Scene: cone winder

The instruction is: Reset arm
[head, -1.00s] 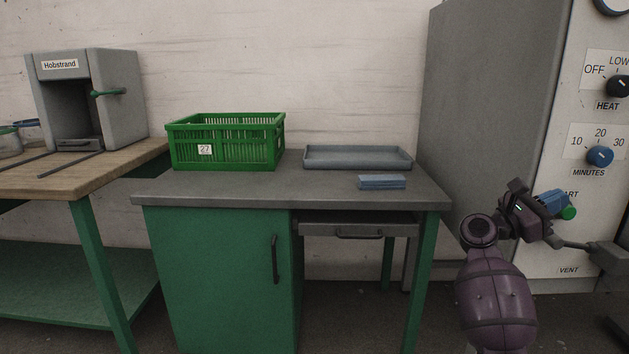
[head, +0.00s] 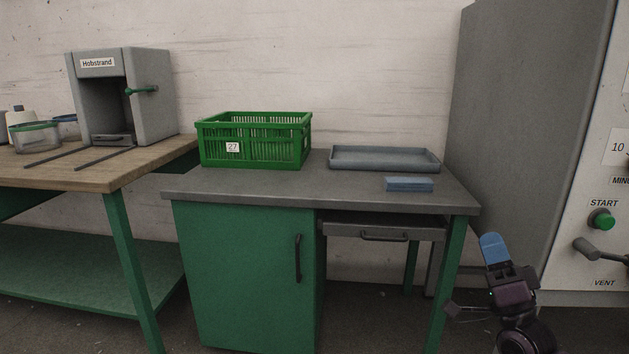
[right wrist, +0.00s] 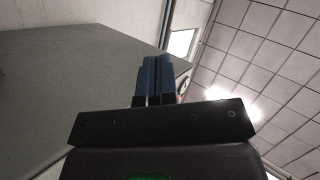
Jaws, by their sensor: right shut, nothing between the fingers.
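My right gripper (head: 493,247) is at the lower right of the head view, in front of the tall grey cabinet and left of its panel. Its blue fingers point up, and it is empty. In the right wrist view the two blue fingers (right wrist: 152,75) are together with nothing between them. They point up toward the ceiling, beside a large grey surface. My left gripper is not in view.
A grey-topped green bench (head: 240,188) bears a green crate (head: 285,150), a grey tray (head: 385,166) and a blue block (head: 409,184). The tall grey cabinet (head: 525,120) has a green START button (head: 602,220) and a lever (head: 590,248). A wooden table (head: 100,170) with a grey machine (head: 150,110) stands left.

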